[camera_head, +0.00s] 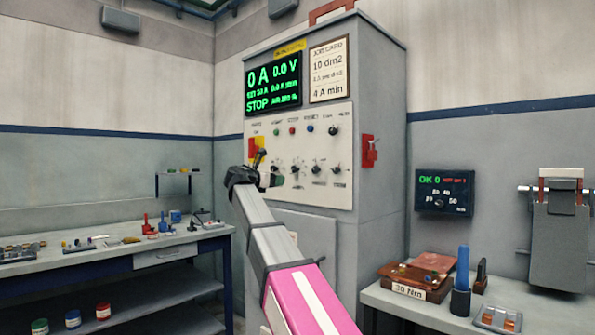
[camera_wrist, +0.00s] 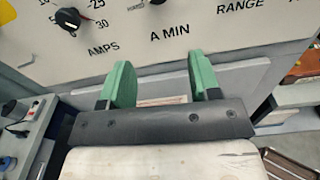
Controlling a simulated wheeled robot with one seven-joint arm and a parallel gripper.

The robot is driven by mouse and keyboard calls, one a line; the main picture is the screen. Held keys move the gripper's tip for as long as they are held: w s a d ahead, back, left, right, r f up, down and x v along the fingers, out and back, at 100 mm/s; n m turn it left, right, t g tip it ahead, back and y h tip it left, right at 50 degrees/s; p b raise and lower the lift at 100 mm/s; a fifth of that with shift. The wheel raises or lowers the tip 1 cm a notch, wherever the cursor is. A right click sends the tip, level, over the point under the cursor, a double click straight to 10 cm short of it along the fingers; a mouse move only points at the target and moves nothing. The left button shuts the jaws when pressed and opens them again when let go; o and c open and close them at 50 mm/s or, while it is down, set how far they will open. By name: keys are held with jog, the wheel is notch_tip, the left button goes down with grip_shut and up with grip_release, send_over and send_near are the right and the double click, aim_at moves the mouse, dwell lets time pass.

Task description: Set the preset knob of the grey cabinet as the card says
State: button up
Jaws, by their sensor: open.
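The grey cabinet (camera_head: 375,100) stands ahead with a pale panel (camera_head: 262,133) of knobs. Its card (camera_head: 328,70) reads "10 dm2", a small blurred line, and "4 A min". Its display (camera_head: 272,82) reads 0 A, 0.0 V and STOP. My gripper (camera_head: 262,164) is at the panel's lower left in the head view, hiding part of it. In the wrist view my gripper (camera_wrist: 160,78) is open and empty, its green fingers just below the "A MIN" label. A black knob (camera_wrist: 68,20) above "AMPS" is up and left of the fingers. No readable label marks the preset knob.
A red part (camera_head: 369,151) sticks out from the cabinet's right side. A workbench (camera_head: 110,262) with small tools stands left. A right-hand bench (camera_head: 400,305) holds a wooden box (camera_head: 412,283) and a blue-handled tool (camera_head: 462,268). A small display (camera_head: 445,192) hangs on the wall.

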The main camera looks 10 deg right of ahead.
aim_at(293, 168)
notch_tip(293, 168, up, 4)
jog(key=shift+n+h, duration=0.4)
jog(key=x, duration=1)
jog(key=shift+s+d, duration=0.15)
jog(key=shift+s, duration=0.05)
